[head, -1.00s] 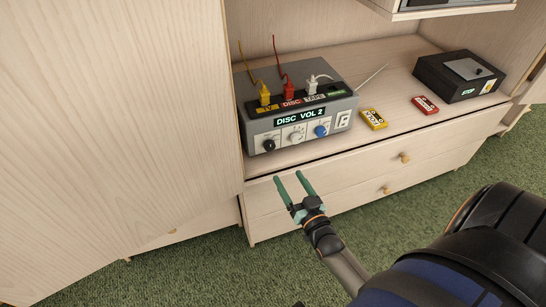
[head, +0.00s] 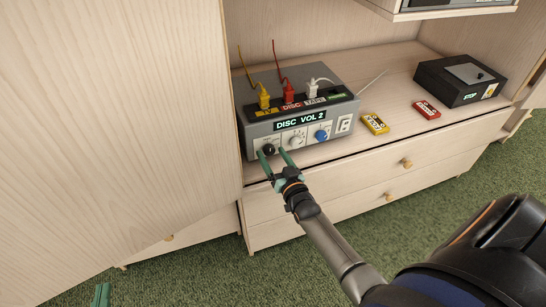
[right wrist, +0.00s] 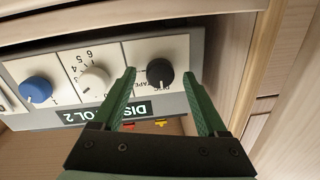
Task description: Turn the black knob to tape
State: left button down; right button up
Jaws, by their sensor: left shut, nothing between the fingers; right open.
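The black knob (head: 268,149) is at the left of the grey box's front (head: 250,140). Its display (head: 301,120) reads "DISC VOL 2". My right gripper (head: 273,153) is open, with one fingertip to each side of the black knob. In the right wrist view, where the box appears upside down, the black knob (right wrist: 159,73) shows between the spread green fingers (right wrist: 159,76); I cannot tell whether they touch it. My left gripper (head: 102,295) shows only its green fingertips at the bottom left edge, shut and empty, away from the box.
A white knob (head: 295,140) and a blue knob (head: 321,134) sit to the right of the black one. Yellow (head: 375,123) and red (head: 427,109) cassettes lie on the shelf near a black deck (head: 461,80). A tall wooden panel (head: 120,120) stands close on the left.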

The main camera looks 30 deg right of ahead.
jog(key=shift+c, duration=0.2)
grip_shut()
dwell(0.5)
